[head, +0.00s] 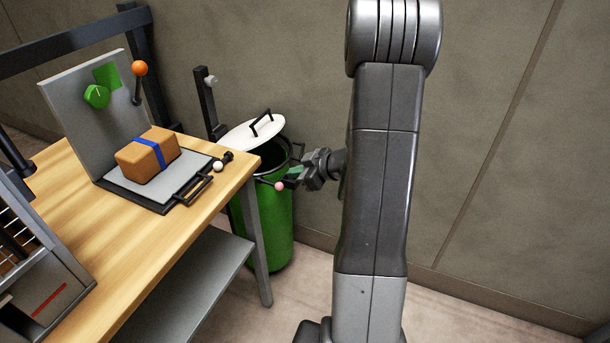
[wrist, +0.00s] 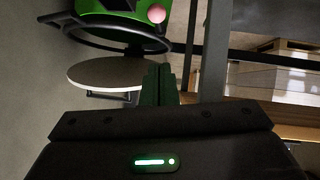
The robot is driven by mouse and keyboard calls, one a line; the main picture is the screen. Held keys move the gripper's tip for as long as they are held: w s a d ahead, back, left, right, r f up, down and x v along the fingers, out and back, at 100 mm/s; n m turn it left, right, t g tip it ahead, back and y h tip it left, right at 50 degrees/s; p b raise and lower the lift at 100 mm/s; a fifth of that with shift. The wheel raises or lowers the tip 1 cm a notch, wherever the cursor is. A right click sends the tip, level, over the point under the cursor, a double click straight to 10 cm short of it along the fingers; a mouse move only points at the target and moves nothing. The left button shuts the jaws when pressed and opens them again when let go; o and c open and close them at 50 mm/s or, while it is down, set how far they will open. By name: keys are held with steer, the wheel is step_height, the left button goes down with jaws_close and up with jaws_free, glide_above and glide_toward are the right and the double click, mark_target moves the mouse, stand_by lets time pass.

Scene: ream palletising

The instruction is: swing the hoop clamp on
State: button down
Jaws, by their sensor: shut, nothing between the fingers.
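The green bin (head: 268,220) stands on the floor beyond the bench's right end, and part of it shows in the wrist view (wrist: 112,6). A dark hoop (head: 297,150) is at its rim, with a pink ball (head: 280,186) on the near side; the wrist view shows the hoop (wrist: 75,38) and ball (wrist: 156,14). The white lid (head: 245,137), with a black handle, is off to the far left of the dark open mouth. My gripper (head: 292,179) is shut and empty, close beside the pink ball. I cannot tell whether it touches the hoop.
The wooden bench (head: 222,193) is left of the bin, its leg close to it. On it are a grey panelled fixture (head: 77,110), a brown parcel (head: 140,160) with a blue band and a black handle (head: 192,190). A dark post (head: 207,108) stands behind the bin.

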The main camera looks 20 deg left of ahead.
mark_target(270, 184)
steer(key=shift+w+a+f+b, duration=0.35)
steer(key=shift+a+f, duration=0.35)
steer(key=shift+f, duration=0.35)
steer(key=shift+w+a+f+b, duration=0.25)
steer(key=shift+a+f+b, duration=0.25)
steer(key=shift+a+f, duration=0.4)
steer(key=shift+w+a+f+b, duration=0.35)
steer(key=shift+a+f, duration=0.2)
steer(key=shift+f, duration=0.6)
